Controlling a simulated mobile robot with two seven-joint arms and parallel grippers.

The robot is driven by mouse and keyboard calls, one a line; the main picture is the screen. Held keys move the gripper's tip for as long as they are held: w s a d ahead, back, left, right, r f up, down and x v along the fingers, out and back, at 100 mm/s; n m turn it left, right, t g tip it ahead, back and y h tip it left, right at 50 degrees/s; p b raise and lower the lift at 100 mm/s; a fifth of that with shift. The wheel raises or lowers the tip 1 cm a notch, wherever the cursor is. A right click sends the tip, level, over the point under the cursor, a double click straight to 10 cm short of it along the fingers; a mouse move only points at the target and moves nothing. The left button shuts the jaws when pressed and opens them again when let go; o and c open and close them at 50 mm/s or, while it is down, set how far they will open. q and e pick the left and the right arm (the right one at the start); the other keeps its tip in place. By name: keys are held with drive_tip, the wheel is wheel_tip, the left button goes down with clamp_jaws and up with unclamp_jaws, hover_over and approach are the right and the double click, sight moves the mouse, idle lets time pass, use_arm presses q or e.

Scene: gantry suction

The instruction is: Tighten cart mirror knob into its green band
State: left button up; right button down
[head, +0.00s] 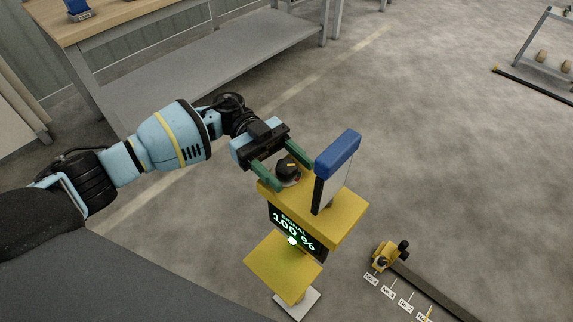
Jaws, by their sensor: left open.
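A black knob (287,170) with a yellow pointer mark sits on top of a yellow stand (337,220). My left gripper (288,177) is open, with its green fingers on either side of the knob; I cannot tell whether they touch it. A mirror panel (328,183) with a blue top edge stands upright on the yellow top, right of the knob. A dark display (296,231) on the stand's front reads "SIGNAL 100 %" in green, with a lit green spot below. No green band is clearly visible around the knob. My right gripper is out of view.
A workbench (120,15) with a grey lower shelf stands at the back left. A yellow block (384,256) with black knobs sits on a dark rail (435,290) beside numbered labels at lower right. A grey rack (545,60) stands at far right. Open floor lies between.

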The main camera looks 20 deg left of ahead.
sight(279, 161)
use_arm(q)
drive_tip(key=shift+w+a, duration=0.1)
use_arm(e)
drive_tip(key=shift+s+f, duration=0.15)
use_arm(q)
drive_tip(key=shift+w+a, duration=0.15)
drive_tip(key=shift+a, duration=0.2)
drive_tip(key=b+v, duration=0.1)
drive_tip(key=v, duration=0.5)
drive_tip(key=shift+f+b, duration=0.1)
drive_tip(key=shift+b, duration=0.3)
drive_tip(key=shift+w+a, duration=0.2)
drive_tip(key=shift+a, duration=0.2)
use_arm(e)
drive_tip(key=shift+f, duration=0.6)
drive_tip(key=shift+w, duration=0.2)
